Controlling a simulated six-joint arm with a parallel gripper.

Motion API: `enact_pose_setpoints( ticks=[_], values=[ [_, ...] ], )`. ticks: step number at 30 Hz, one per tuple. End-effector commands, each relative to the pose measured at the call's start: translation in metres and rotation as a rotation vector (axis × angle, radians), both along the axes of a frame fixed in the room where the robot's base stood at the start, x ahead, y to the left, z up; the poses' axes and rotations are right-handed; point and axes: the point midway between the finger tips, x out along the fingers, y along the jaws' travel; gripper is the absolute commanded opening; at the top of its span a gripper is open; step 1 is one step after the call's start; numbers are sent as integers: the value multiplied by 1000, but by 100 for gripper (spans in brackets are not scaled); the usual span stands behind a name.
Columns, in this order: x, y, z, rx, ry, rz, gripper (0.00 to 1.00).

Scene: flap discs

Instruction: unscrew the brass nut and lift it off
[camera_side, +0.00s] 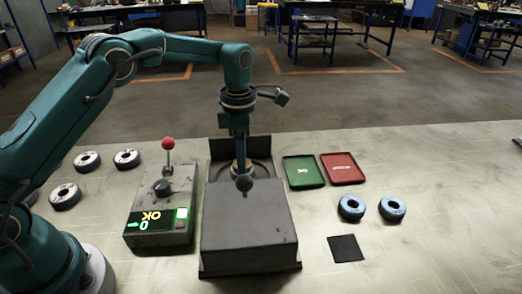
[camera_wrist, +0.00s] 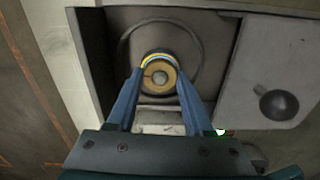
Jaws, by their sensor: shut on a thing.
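A thin yellow and blue edge shows just beyond the nut. Behind it is a round recess in the grey machine (camera_wrist: 205,50). In the side view my gripper (camera_side: 240,168) points straight down into the opening at the back of the machine (camera_side: 248,225). The machine's front block partly hides the nut there, and I cannot tell whether it still touches the spindle.
A control box (camera_side: 160,205) with a red-knobbed lever and a lit green OK panel stands left of the machine. A green tray (camera_side: 304,183) and a red tray (camera_side: 342,180) lie to the right. Dark ring-shaped discs (camera_side: 65,196) lie left, blue-rimmed ones (camera_side: 352,208) right, near a black square (camera_side: 346,249).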

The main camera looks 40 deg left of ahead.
Motion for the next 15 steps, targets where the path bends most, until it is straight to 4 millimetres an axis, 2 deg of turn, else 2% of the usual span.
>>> enact_pose_setpoints(
  ticks=[7, 15],
  values=[
    [0, 0, 2, 0, -1, -3, 0],
    [1, 0, 14, 0, -1, -4, 0]
  ],
)
